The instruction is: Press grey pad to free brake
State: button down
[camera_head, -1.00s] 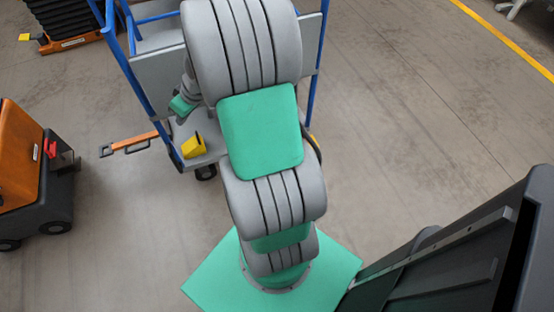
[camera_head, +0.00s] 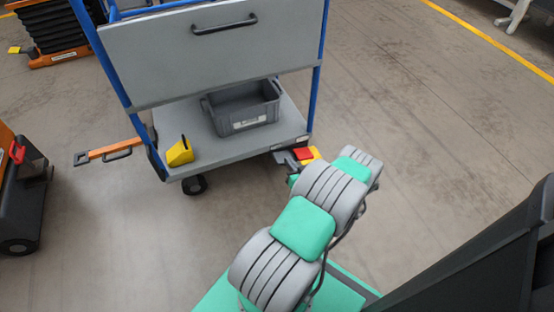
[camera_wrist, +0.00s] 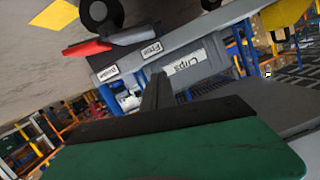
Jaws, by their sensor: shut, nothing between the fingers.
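In the wrist view, which is turned nearly upside down, the red pad (camera_wrist: 87,48) sits beside a dark grey pad (camera_wrist: 135,35). Labels on the deck edge seem to read "Brake" (camera_wrist: 107,73) and "Free" (camera_wrist: 152,48). My gripper (camera_wrist: 157,82) is shut and empty, apart from the pads in the wrist picture. In the head view my arm reaches this corner and partly hides the gripper; I cannot tell any contact there.
A grey bin (camera_head: 245,108) and a yellow holder (camera_head: 180,151) stand on the deck. An orange bar (camera_head: 115,148) sticks out left. An orange and black machine (camera_head: 22,195) stands further left. Dark panels (camera_head: 480,255) fill the lower right. Floor right of the cart is clear.

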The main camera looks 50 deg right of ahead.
jog(key=b+x, duration=0.3)
jog(key=x, duration=0.6)
jog(key=shift+w+a+f+b, duration=0.1)
jog(key=shift+f+b, duration=0.1)
jog(key=shift+b, duration=0.1)
jog(key=shift+w+a+f+b, duration=0.1)
jog(key=shift+w+f+b, duration=0.1)
jog(key=shift+f+b, duration=0.3)
jog(key=shift+w+f+b, duration=0.15)
jog(key=shift+f, duration=0.6)
jog(key=shift+w+a+f+b, duration=0.1)
jog(key=shift+w+f+b, duration=0.1)
jog(key=shift+f+b, duration=0.3)
jog(key=shift+f, duration=0.1)
